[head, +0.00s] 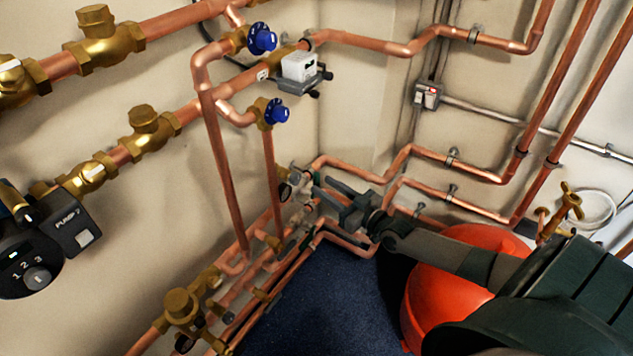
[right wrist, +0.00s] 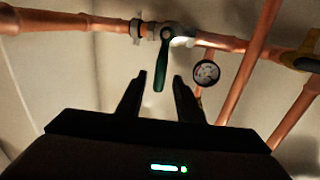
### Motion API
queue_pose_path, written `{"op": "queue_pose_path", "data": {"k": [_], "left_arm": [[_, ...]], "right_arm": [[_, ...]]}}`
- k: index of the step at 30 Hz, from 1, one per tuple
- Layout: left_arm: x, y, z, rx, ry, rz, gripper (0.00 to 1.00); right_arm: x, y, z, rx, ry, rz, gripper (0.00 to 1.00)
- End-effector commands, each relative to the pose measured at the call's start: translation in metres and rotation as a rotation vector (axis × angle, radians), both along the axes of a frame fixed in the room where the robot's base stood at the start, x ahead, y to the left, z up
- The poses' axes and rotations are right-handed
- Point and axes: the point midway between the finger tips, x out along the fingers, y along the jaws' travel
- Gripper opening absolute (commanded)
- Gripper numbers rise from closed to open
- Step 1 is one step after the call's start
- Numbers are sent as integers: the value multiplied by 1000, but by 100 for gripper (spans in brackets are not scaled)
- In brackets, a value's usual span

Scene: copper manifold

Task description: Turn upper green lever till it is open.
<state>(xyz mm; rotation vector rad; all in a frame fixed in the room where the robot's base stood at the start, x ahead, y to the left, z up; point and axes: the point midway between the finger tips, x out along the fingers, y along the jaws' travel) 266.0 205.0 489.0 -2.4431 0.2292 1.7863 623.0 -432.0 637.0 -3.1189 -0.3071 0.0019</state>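In the right wrist view a green lever (right wrist: 162,68) hangs down from a fitting on a copper pipe, roughly crosswise to the pipe. My right gripper (right wrist: 161,76) is open, with one finger on each side of the lever's lower end in the picture. A gap shows between the lever and each finger, so I see no grip on it. In the head view my right gripper (head: 326,190) reaches in from the right to the pipe fittings near the corner. The lever cannot be made out clearly there. My left gripper is not in view.
A round gauge (right wrist: 206,72) sits right of the lever, close to the right finger. Copper pipes (head: 225,170) run along the left wall, with blue knobs (head: 276,111) above. An orange-red container (head: 440,290) stands under my right arm. Dark blue floor (head: 320,300) is open below.

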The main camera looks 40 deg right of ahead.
Motion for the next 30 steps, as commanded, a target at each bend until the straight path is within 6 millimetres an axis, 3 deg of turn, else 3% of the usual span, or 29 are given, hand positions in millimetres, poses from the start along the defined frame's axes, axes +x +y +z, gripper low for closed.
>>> {"op": "queue_pose_path", "data": {"k": [9, 23, 27, 28, 30], "left_arm": [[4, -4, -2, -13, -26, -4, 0], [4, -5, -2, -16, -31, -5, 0], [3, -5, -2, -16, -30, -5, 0], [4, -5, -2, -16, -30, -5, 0], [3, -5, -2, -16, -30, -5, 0]], "right_arm": [[35, 7, 0, -1, -1, 0, 33], [43, 8, 0, 0, 0, 0, 33], [43, 8, 0, 0, 0, 0, 5], [42, 8, 0, 0, 0, 0, 0], [42, 8, 0, 0, 0, 0, 0]]}}
